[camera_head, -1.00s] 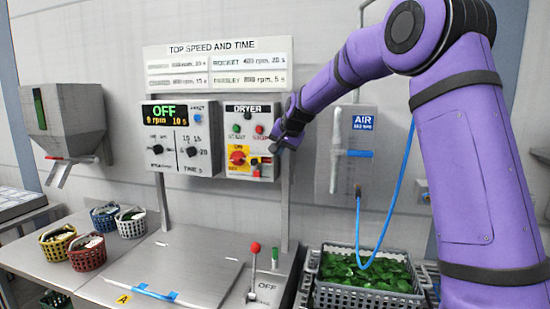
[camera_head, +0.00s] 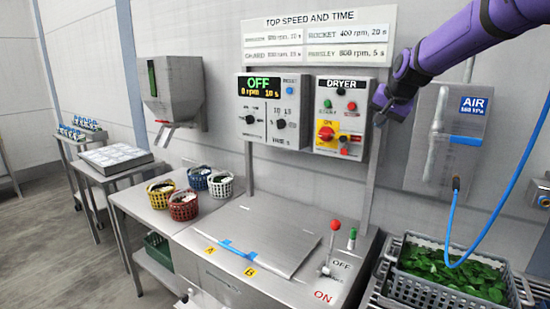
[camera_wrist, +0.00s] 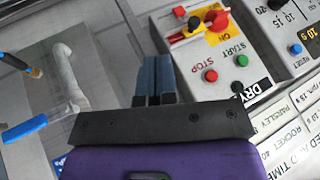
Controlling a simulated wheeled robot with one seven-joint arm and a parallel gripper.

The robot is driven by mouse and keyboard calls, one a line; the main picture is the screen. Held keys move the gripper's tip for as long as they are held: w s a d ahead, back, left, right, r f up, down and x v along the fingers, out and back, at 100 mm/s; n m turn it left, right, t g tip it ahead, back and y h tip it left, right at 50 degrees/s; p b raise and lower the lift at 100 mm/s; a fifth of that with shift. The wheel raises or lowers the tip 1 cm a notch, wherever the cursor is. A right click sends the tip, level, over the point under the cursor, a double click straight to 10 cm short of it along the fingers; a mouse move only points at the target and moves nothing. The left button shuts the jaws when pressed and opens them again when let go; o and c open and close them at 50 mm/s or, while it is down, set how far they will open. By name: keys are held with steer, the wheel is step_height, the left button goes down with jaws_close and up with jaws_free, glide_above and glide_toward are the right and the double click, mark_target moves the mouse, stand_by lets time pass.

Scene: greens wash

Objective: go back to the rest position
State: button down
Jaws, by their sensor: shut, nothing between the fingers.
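My gripper (camera_head: 381,118) is in front of the wall, just right of the dryer control panel (camera_head: 333,84), at the end of my purple arm. In the wrist view my gripper's two fingers (camera_wrist: 154,78) lie side by side, shut and empty. The dryer panel also shows in the wrist view (camera_wrist: 252,62), beyond the fingers, with its red and green buttons and red-and-yellow switch. I cannot tell the exact gap between the fingertips and the panel, but nothing is held.
A speed panel (camera_head: 266,106) reads OFF. Below are the dryer lid (camera_head: 258,236) and a red-knobbed lever (camera_head: 332,248). Small baskets (camera_head: 183,207) stand left. A crate of greens (camera_head: 438,292) and a blue air hose (camera_head: 497,224) are right.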

steer(key=s+a+n+g+h, duration=0.15)
steer(key=s+n, duration=0.25)
steer(key=s, duration=2.8)
steer(key=s+f+n, duration=0.1)
steer(key=s+f, duration=0.3)
steer(key=s, duration=0.7)
steer(key=shift+f+n+g, duration=0.15)
steer(key=shift+n+g, duration=0.15)
steer(key=shift+g, duration=0.05)
